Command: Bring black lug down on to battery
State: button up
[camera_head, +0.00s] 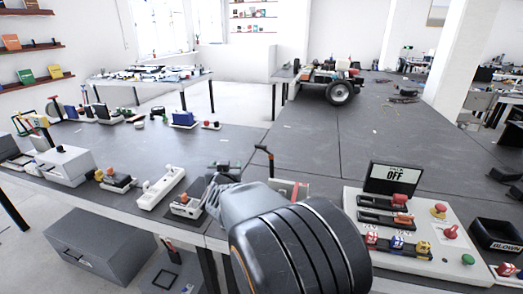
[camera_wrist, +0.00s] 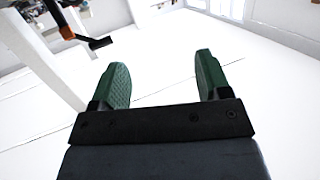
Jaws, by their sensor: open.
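My gripper (camera_wrist: 162,68) shows in the wrist view with two green fingers apart and nothing between them. A dark lever-like piece with an orange joint and a flat black end (camera_wrist: 100,43) is beyond and left of the fingers, apart from them. A similar dark upright piece with an orange joint (camera_head: 259,149) shows in the head view, above the bench behind my arm. I cannot tell whether it is the black lug. I cannot clearly identify the battery. My arm covers part of the bench there, and I cannot make out the gripper's fingers in the head view.
A control panel (camera_head: 451,216) with a screen reading OFF stands at the right of the grey bench (camera_head: 330,150). A black bin (camera_head: 497,236) is beside it. A white strip (camera_head: 160,188) and small devices line the left bench. A wheeled chassis (camera_head: 330,80) is at the back.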

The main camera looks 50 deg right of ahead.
jog(key=s+d+m+g+h, duration=0.3)
jog(key=d+h, duration=0.2)
jog(key=d, duration=0.2)
jog(key=x, duration=1.3)
jog(key=shift+s+d+g, duration=0.25)
jog(key=shift+s+g, duration=0.05)
jog(key=shift+s, duration=0.1)
jog(key=shift+f, duration=0.15)
jog(key=shift+c, duration=0.4)
jog(key=c, duration=1.2)
jog(key=shift+f, duration=0.1)
